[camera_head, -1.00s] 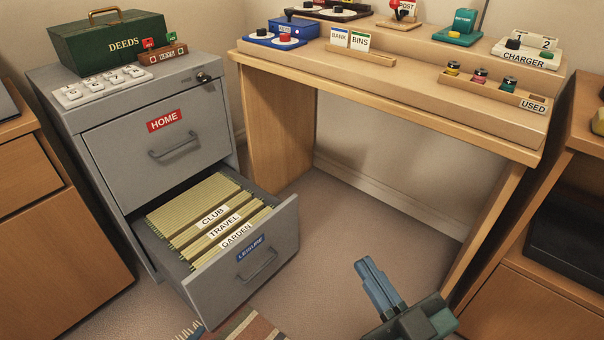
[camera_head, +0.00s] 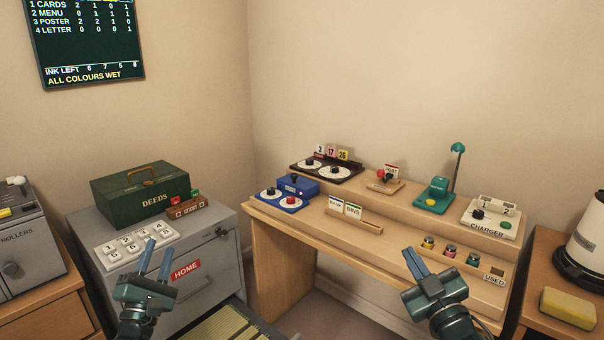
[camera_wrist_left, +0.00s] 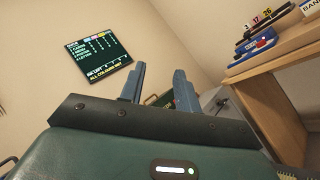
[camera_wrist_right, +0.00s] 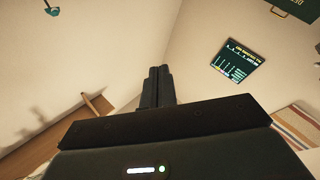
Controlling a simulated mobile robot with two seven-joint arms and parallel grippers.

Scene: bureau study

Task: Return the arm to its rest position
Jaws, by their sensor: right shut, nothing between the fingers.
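My left gripper (camera_head: 156,262) is raised in front of the grey filing cabinet (camera_head: 205,262), its two blue fingers apart with nothing between them. Its fingers also show apart in the left wrist view (camera_wrist_left: 158,88). My right gripper (camera_head: 418,264) is raised in front of the wooden desk (camera_head: 300,238), its fingers together and empty. The closed fingers show in the right wrist view (camera_wrist_right: 158,84). Neither gripper touches any object that I can see.
The cabinet's lower drawer (camera_head: 252,322) stands open with files in it. A green deeds box (camera_head: 130,197) and a white number keypad (camera_head: 137,246) are on the cabinet. A yellow sponge (camera_head: 568,308) lies at right.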

